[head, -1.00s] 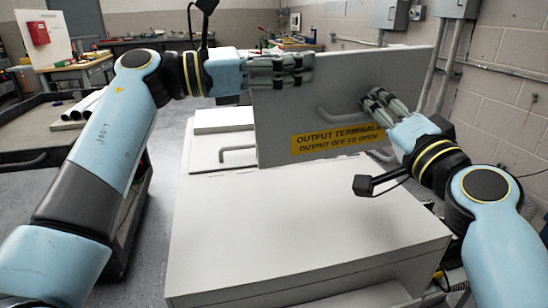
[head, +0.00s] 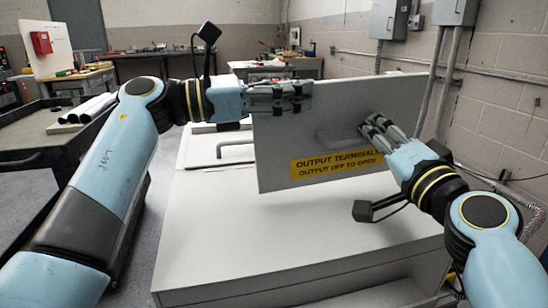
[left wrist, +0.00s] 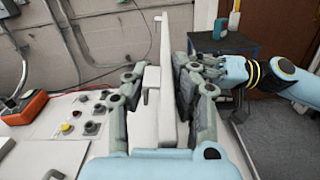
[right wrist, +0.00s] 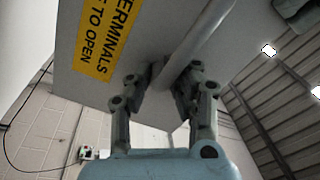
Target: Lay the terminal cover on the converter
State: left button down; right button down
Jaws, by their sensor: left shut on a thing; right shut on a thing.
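The terminal cover (head: 290,135) is a grey panel with a bar handle and a yellow OUTPUT TERMINALS label. It stands roughly upright over the top of the white converter (head: 290,225); I cannot tell whether its lower edge touches. My left gripper (head: 305,90) is shut on the cover's upper left edge, with fingers on both sides in the left wrist view (left wrist: 165,85). My right gripper (head: 368,125) is shut on the cover's handle; the right wrist view shows the bar (right wrist: 190,50) between its fingers. The cover hides part of the converter behind it.
An orange meter (left wrist: 25,107) and several small terminals or knobs (left wrist: 90,127) show beside the cover in the left wrist view. A dark cart (head: 50,150) stands at the left. Conduits and grey boxes (head: 390,18) are on the right wall. The converter's near top is clear.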

pick_arm(q)
jog(key=shift+w+r, duration=0.1)
jog(key=c, duration=1.3)
grip_release()
jog(key=shift+c, duration=0.2)
pick_arm(e)
jog(key=c, duration=1.4)
grip_release()
jog(key=shift+c, duration=0.2)
pick_arm(q)
jog(key=shift+o, duration=1.2)
pick_arm(e)
jog(key=o, duration=0.3)
jog(key=shift+o, duration=0.2)
pick_arm(q)
jog(key=o, duration=0.8)
